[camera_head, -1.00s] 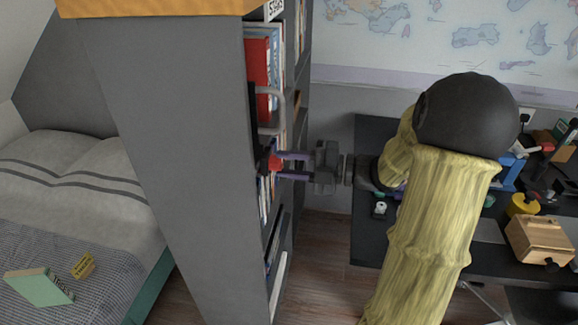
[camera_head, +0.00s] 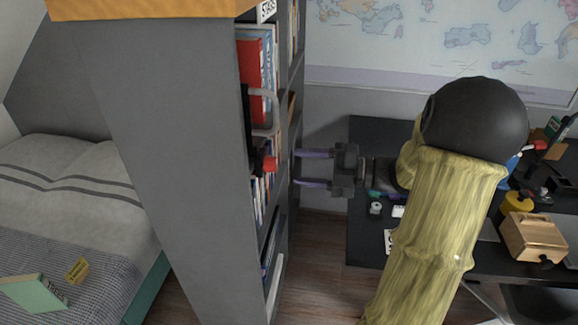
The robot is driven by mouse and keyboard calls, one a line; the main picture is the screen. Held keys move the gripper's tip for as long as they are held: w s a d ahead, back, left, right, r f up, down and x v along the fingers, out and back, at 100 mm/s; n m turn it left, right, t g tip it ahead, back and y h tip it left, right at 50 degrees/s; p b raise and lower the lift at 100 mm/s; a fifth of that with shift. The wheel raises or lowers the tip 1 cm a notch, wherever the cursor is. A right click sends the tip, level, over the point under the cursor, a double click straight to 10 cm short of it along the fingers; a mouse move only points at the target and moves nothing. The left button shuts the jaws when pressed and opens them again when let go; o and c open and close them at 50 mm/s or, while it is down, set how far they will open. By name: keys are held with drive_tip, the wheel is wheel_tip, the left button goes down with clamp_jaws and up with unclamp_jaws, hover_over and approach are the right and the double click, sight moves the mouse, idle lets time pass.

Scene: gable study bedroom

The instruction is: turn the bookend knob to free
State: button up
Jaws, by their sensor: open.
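The red bookend knob (camera_head: 270,164) sticks out from the front of the grey bookcase, just below a grey curved handle-like bar (camera_head: 266,112). A dark part (camera_head: 257,160) joins the knob at its left. My gripper (camera_head: 297,169) is open and empty, with its two purple fingers pointing left at the knob. The fingertips are to the right of the knob, with a visible gap between. Which way the knob is set cannot be told at this size.
The bookcase (camera_head: 165,150) holds books, among them a red one (camera_head: 251,70). A bed (camera_head: 70,200) with a green book (camera_head: 33,293) is at left. A black desk (camera_head: 365,240) with a wooden box (camera_head: 534,240) is at right. Floor shows between bookcase and desk.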

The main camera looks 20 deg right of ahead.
drive_tip(key=v, duration=1.2)
drive_tip(key=shift+d, duration=0.2)
drive_tip(key=shift+s+f, duration=0.1)
drive_tip(key=w+a+f+m+t+h, duration=0.2)
drive_tip(key=w+a+m+h, duration=0.1)
drive_tip(key=w+m+h, duration=0.4)
drive_tip(key=w+a+f+m+t+h, duration=0.2)
drive_tip(key=w+a+m+t+h, duration=0.1)
drive_tip(key=w+m+h, duration=0.4)
drive_tip(key=s+a+f+m+g+h, duration=0.1)
drive_tip(key=s+a+f+m+g, duration=0.55)
drive_tip(key=s, duration=0.25)
drive_tip(key=s+a+f+m+g, duration=0.55)
drive_tip(key=s+m, duration=0.25)
drive_tip(key=s, duration=0.2)
wheel_tip(320, 180, up, 18)
drive_tip(key=p, duration=1.7)
drive_tip(key=shift+w+a+t, duration=0.2)
drive_tip(key=shift+a+t, duration=0.05)
drive_tip(key=shift+t, duration=0.15)
